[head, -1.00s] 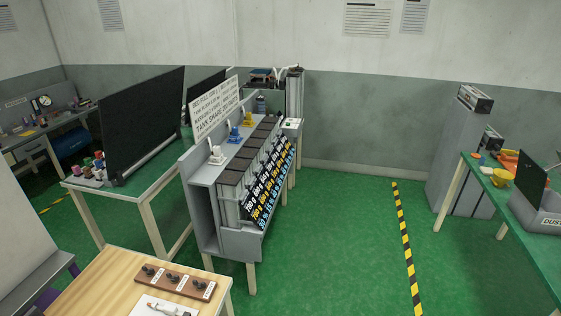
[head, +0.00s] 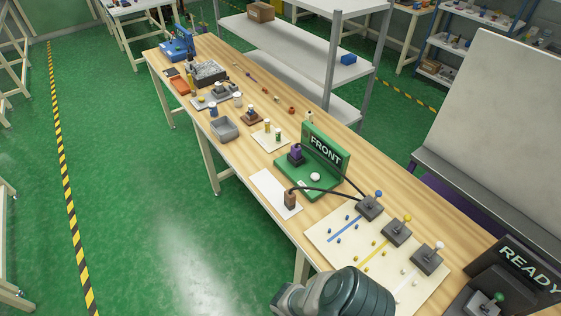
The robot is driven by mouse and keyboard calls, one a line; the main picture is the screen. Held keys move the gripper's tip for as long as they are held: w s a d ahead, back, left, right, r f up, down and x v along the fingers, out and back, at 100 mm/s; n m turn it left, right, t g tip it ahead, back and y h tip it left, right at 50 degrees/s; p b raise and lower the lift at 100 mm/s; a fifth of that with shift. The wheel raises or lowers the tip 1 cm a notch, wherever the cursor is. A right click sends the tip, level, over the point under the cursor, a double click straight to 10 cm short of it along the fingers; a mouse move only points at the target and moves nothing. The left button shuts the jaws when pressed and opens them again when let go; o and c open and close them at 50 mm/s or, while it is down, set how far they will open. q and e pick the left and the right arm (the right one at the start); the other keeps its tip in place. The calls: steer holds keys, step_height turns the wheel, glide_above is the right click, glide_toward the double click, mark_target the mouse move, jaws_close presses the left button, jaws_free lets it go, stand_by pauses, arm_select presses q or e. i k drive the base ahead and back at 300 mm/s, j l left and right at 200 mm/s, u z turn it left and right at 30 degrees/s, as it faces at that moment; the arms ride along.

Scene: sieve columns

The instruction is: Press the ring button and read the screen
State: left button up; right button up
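A dark screen reading "READY" (head: 530,263) stands at the bottom right corner of the wooden bench. A dark box with a green-topped knob (head: 497,299) sits just in front of it, partly cut off by the frame edge. A green stand marked "FRONT" (head: 325,147) is near the middle of the bench, with a white round piece (head: 315,177) on its base. I cannot tell which part is the ring button. A grey-green link of my arm shows at the bottom edge.
A pale board with blue, yellow and white knobbed levers (head: 370,207) lies between the green stand and the screen. A grey bin (head: 225,129) and small parts stand farther back.

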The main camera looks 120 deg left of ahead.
mark_target(314, 176)
steer(key=u, duration=3.55)
